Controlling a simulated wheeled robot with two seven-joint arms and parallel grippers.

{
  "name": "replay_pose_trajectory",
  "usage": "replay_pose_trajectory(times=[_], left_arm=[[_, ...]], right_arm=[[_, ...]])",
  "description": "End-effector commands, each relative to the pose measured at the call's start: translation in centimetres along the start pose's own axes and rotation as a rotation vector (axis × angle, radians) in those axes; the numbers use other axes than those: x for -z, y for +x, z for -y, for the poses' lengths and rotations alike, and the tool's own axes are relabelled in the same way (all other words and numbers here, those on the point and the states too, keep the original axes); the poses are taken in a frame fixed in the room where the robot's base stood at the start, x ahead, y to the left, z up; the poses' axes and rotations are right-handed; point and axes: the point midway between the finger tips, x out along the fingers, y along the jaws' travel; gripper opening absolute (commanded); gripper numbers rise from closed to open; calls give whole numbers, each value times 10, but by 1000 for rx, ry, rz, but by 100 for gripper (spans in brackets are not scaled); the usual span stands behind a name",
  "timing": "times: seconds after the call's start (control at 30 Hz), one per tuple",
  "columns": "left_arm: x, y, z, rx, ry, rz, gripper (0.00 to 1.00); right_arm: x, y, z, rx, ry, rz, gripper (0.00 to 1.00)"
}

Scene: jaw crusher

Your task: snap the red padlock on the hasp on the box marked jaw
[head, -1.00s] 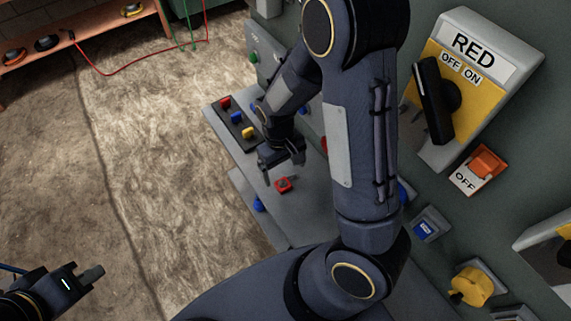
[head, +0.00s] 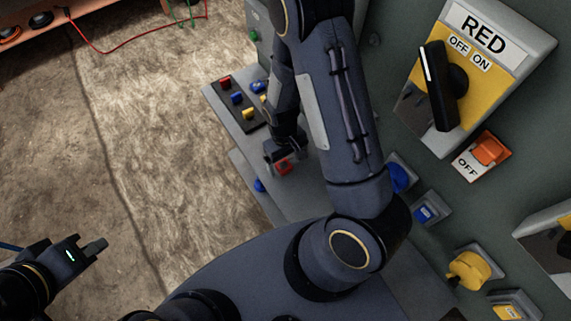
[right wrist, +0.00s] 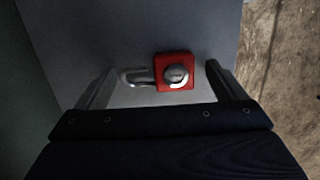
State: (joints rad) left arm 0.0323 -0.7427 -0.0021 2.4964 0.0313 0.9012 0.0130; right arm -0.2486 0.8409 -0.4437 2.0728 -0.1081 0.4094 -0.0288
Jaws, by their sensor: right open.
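The red padlock (head: 284,168) lies on the grey shelf (head: 300,195). In the right wrist view the padlock (right wrist: 175,72) shows its square red body, a round metal disc and a silver shackle pointing left. My right gripper (head: 281,162) is open just over the padlock. In the right wrist view its two fingers (right wrist: 160,85) stand on either side of the padlock, with gaps on both sides. My left gripper (head: 95,248) is at the lower left, away from the shelf; its finger gap cannot be made out. No box marked jaw and no hasp can be made out.
A small rack (head: 237,104) with red, blue and yellow pieces is on the shelf beyond the padlock. A panel marked RED (head: 470,70) with a black handle is on the wall at right, above an orange switch (head: 488,151). Open floor (head: 170,130) lies left.

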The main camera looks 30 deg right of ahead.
Motion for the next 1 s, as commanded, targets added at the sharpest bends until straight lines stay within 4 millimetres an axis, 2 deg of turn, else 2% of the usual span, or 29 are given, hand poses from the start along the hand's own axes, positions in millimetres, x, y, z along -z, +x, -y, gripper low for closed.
replay_pose_trajectory(times=[0.03,0.4,0.77,0.87,0.97,1.0], left_arm=[[0,0,0,0,0,0,0],[0,0,0,0,0,0,0],[-1,1,1,0,0,0,0],[-2,3,2,0,0,0,0],[-3,6,3,0,0,0,0],[-2,5,2,0,0,0,0]], right_arm=[[0,0,0,0,0,0,87],[0,0,0,0,0,0,41],[0,-6,0,0,-1,-2,41],[-1,-16,0,0,-1,-4,41],[-4,-35,2,1,-4,-8,41],[-5,-44,12,0,-8,-8,41]])
